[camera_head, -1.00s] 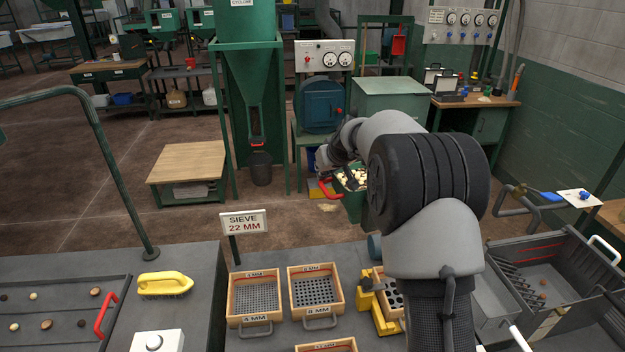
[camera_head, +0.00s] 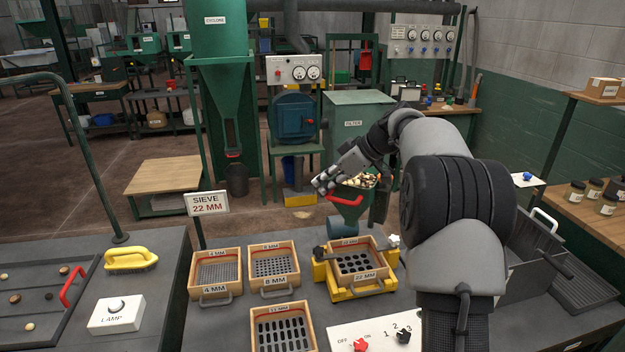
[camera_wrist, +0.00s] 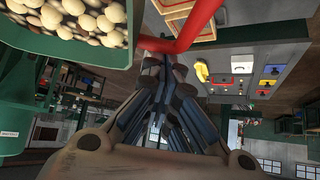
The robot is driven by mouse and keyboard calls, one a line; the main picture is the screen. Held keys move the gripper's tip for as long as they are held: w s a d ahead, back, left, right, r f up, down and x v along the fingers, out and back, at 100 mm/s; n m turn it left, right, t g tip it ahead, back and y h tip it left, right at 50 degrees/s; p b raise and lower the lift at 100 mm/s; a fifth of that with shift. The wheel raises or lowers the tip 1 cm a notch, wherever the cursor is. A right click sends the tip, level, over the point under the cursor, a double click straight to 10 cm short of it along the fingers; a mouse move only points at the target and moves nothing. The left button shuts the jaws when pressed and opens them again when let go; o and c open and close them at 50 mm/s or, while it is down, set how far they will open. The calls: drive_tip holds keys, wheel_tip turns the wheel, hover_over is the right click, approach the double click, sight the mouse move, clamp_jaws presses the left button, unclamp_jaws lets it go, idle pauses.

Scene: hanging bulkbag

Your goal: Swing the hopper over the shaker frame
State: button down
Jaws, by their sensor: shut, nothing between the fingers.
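The green hopper (camera_head: 347,209) hangs behind the bench, filled with pale round pieces. It has a red handle (camera_head: 345,201) on its near side. In the wrist view the hopper (camera_wrist: 75,45) fills the upper left, and its red handle (camera_wrist: 190,30) lies just past the fingers. My gripper (camera_head: 322,185) is shut and empty, close above and left of the handle; I cannot tell whether it touches it. The yellow shaker frame (camera_head: 322,272) stands on the bench in front of the hopper and holds a wooden sieve (camera_head: 357,262) labelled 22 MM.
Sieves marked 4 MM (camera_head: 215,275) and 8 MM (camera_head: 273,267) stand left of the shaker, with another sieve (camera_head: 281,330) in front. A sign (camera_head: 207,203) reads SIEVE 22 MM. A switch panel (camera_head: 385,335) lies at the front. A grey bin stands on the right.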

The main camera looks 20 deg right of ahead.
sight(331, 196)
drive_tip(key=shift+n+g+y, duration=0.4)
drive_tip(key=shift+n, duration=0.3)
drive_tip(key=s+d, duration=0.3)
drive_tip(key=shift+f, duration=0.15)
drive_tip(key=shift+s, duration=0.2)
drive_tip(key=shift+s+d+f, duration=0.1)
drive_tip(key=shift+d+f, duration=0.05)
drive_tip(key=shift+w+a, duration=0.25)
drive_tip(key=shift+a, duration=0.15)
drive_tip(key=shift+w+a+r, duration=0.95)
drive_tip(key=shift+w+a, duration=0.2)
drive_tip(key=shift+a, duration=0.1)
drive_tip(key=p+v, duration=0.3)
drive_tip(key=v, duration=0.6)
drive_tip(key=shift+s, duration=0.25)
drive_tip(key=shift+a+r, duration=0.1)
drive_tip(key=shift+r, duration=0.05)
